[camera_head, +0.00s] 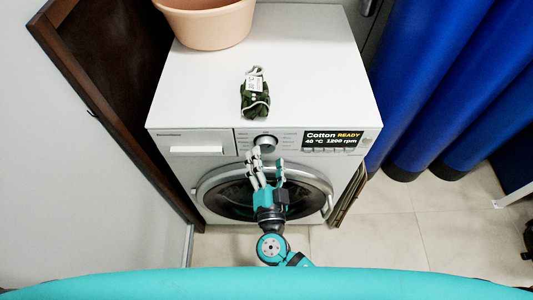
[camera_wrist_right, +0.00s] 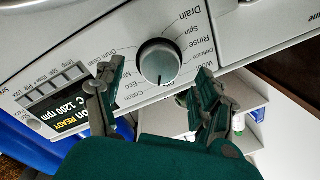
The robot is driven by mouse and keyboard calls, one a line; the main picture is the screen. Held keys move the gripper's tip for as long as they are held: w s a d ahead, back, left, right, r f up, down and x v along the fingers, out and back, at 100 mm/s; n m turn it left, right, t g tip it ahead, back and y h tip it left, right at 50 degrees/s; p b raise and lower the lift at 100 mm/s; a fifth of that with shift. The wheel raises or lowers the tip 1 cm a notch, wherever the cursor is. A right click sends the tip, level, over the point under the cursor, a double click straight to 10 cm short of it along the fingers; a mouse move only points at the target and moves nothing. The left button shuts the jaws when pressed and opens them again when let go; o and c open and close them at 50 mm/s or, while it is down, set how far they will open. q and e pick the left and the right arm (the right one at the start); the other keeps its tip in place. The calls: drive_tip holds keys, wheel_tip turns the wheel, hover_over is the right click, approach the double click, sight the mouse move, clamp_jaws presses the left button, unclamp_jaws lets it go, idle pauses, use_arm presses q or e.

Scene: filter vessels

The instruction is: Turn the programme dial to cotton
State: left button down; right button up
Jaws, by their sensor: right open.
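The programme dial (camera_head: 265,142) is a round knob on the front panel of the white washing machine (camera_head: 310,80). The display (camera_head: 333,139) reads "Cotton READY, 40 °C, 1200 rpm". My right gripper (camera_head: 268,165) is open in front of the panel. In the wrist view its fingers (camera_wrist_right: 157,78) stand on either side of the dial, with gaps visible. My left gripper is out of view.
A pink-beige tub (camera_head: 206,22) and a dark green bundle with white cord (camera_head: 255,98) stand on the machine's top. The round door (camera_head: 230,195) is below the panel. A brown wooden frame (camera_head: 110,110) is at left, blue curtains (camera_head: 430,70) at right.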

drive_tip(key=s, duration=1)
drive_tip(key=shift+d+f, duration=0.15)
drive_tip(key=shift+d, duration=0.15)
drive_tip(key=shift+w, duration=0.1)
drive_tip(key=s+d+f+n+g+y+p, duration=0.1)
drive_tip(key=s+d+f+n+g, duration=0.3)
drive_tip(key=f, duration=1.1)
drive_tip(key=s+d+f+n+g+y, duration=0.2)
drive_tip(key=d+f+n+g, duration=0.25)
drive_tip(key=f, duration=1.05)
drive_tip(key=s+d+f+g+h, duration=0.1)
drive_tip(key=s+d+f+g, duration=0.2)
drive_tip(key=s, duration=0.4)
drive_tip(key=s+d+f+n+g+h, duration=0.1)
drive_tip(key=s+d+f+g, duration=0.2)
drive_tip(key=s+d+f, duration=0.2)
drive_tip(key=s+d+f+g+h+p, duration=0.1)
drive_tip(key=s+d+f+g+h, duration=0.1)
drive_tip(key=s+d+f, duration=0.3)
drive_tip(key=s+d+g, duration=0.1)
drive_tip(key=s, duration=0.2)
drive_tip(key=shift+s, duration=0.4)
drive_tip(key=shift+f, duration=0.1)
